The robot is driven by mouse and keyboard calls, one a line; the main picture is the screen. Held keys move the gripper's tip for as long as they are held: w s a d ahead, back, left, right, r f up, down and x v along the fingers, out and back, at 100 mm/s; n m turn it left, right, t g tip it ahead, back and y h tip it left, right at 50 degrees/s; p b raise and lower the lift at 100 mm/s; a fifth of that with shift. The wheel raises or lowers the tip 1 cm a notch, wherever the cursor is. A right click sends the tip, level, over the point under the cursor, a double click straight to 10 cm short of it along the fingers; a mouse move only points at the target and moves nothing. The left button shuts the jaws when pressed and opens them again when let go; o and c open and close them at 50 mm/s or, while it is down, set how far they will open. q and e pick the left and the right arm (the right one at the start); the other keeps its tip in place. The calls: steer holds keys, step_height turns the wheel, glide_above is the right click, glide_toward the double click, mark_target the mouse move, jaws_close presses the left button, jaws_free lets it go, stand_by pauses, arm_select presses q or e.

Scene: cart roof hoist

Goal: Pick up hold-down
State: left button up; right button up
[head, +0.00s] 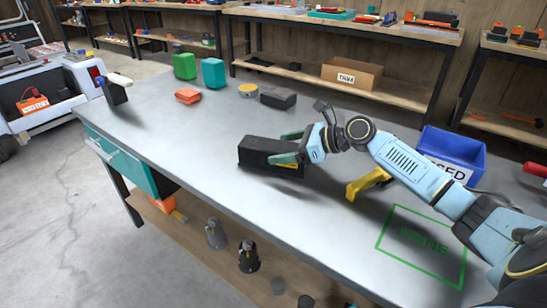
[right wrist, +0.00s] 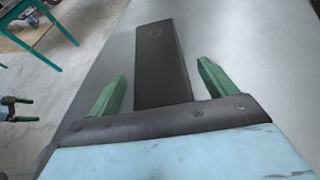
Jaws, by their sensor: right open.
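A long black block (head: 262,147) lies on the grey workbench; I take it for the hold-down, though nothing labels it. It also shows in the right wrist view (right wrist: 161,62), stretching away from my palm. My right gripper (head: 287,147) is open at the block's right end, with one green finger (right wrist: 108,97) on each side of it. A gap shows at both fingers in the wrist view. The near finger hides part of the block in the head view. My left gripper (right wrist: 22,109) shows small at the left edge of the wrist view, its fingers apart.
A yellow tool (head: 367,184) lies right of the block, under my right arm. A blue bin (head: 455,150) and a green outlined square (head: 420,246) are farther right. Green, teal and orange items stand at the bench's far end. The bench's front left is clear.

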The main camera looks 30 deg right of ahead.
steer(key=c, duration=1.2)
steer(key=shift+o, duration=0.2)
steer(key=shift+r, duration=0.15)
